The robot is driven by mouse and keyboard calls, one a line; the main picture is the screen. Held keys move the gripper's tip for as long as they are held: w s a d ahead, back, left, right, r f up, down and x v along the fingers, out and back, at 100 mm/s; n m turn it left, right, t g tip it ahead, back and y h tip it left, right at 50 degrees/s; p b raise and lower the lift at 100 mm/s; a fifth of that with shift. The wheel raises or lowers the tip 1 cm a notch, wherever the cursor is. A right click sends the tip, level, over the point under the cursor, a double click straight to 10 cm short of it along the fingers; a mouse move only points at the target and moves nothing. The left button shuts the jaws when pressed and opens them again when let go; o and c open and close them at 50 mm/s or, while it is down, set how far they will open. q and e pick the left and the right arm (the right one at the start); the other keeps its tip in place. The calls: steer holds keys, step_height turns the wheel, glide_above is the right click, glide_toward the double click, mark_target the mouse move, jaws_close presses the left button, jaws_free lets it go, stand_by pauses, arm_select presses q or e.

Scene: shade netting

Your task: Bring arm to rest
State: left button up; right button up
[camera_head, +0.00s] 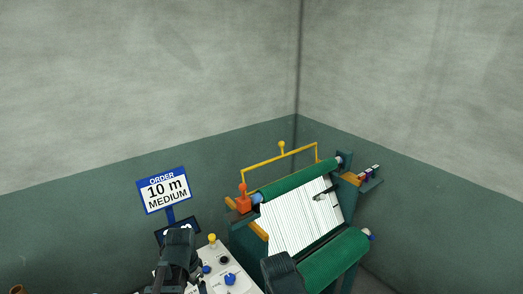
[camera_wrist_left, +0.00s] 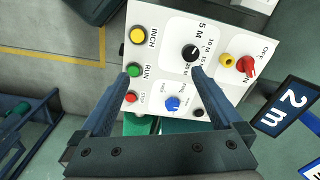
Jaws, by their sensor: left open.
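My left gripper (camera_head: 175,262) is over the white control panel at the bottom of the head view. In the left wrist view its two fingers (camera_wrist_left: 159,75) are apart with nothing between them. Beyond them lies the control panel (camera_wrist_left: 160,55), with a yellow INCH button (camera_wrist_left: 138,36), green RUN button (camera_wrist_left: 134,71), red STOP button (camera_wrist_left: 131,97), black length dial (camera_wrist_left: 190,53), blue knob (camera_wrist_left: 172,103) and red switch (camera_wrist_left: 246,66). Whether the fingers touch the panel is unclear. A dark arm part (camera_head: 282,272), probably of my right arm, shows at the bottom centre; its jaws cannot be made out.
The netting machine with green rollers (camera_head: 335,258), a white striped sheet (camera_head: 300,215) and a yellow bar (camera_head: 280,157) stands right of the panel. An order sign reading 10 m MEDIUM (camera_head: 167,190) stands behind it.

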arm_select(q)
steer(key=s+d+n, duration=0.4)
steer(key=n, duration=0.3)
steer(key=s+d+f+m+b, duration=0.1)
steer(key=s+d+f+b, duration=0.1)
steer(key=d+f+b, duration=0.3)
steer(key=s+d+f+m+y+b, duration=0.1)
steer(key=d+f+b, duration=0.4)
steer(key=f+b, duration=0.9)
steer(key=s+m, duration=0.1)
steer(key=s, duration=0.1)
steer(key=shift+s+d+m+g, duration=0.25)
steer(key=shift+s+m+g, duration=0.05)
steer(key=shift+g, duration=0.1)
